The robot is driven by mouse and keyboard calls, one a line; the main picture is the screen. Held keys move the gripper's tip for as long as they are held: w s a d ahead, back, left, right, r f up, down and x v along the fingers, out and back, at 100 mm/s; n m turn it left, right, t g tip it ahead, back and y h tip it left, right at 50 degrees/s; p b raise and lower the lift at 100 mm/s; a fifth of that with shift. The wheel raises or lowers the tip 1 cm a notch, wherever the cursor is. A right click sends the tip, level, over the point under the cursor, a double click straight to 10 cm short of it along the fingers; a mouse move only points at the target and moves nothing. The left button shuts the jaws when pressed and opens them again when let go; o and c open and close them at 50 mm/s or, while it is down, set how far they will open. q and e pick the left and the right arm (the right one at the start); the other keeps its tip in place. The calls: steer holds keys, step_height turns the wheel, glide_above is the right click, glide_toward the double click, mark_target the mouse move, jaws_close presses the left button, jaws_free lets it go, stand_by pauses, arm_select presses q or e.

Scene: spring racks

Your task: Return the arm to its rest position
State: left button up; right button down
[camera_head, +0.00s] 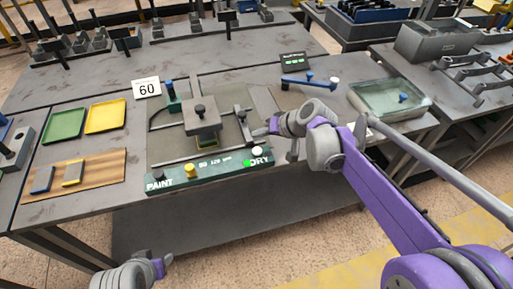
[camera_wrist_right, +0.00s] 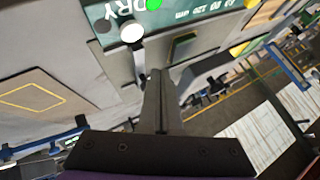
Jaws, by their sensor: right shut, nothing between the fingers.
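My right gripper (camera_head: 262,131) is at the right end of the green PAINT/DRY panel (camera_head: 200,175), near the white DRY knob and the lit green light. In the right wrist view my right gripper (camera_wrist_right: 156,75) is shut with nothing in it. The DRY lettering, the white knob (camera_wrist_right: 132,33) and the green light (camera_wrist_right: 153,4) show just beyond its fingertips. I cannot tell whether it touches the panel. My left gripper (camera_head: 163,263) shows only partly at the bottom edge, and its jaws are not clear.
A press-like fixture (camera_head: 201,118) stands behind the panel. Green (camera_head: 63,123) and yellow (camera_head: 106,115) trays and a wooden board (camera_head: 100,165) lie on the left. A glass-sided tray (camera_head: 385,110) and a blue-handled tool (camera_head: 309,82) are at the right. The aisle in front is clear.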

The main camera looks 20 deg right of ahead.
steer(key=shift+s, duration=0.1)
steer(key=s+d+f+g+h+p, duration=0.1)
steer(key=s+f+h, duration=0.1)
steer(key=s, duration=1.1)
steer(key=s+d+f+n+h, duration=0.1)
steer(key=s+f+h, duration=0.2)
steer(key=s, duration=0.9)
steer(key=shift+s+d+f+g+h+p, duration=0.2)
steer(key=shift+s+f+g+h+p, duration=0.15)
steer(key=shift+f, duration=0.35)
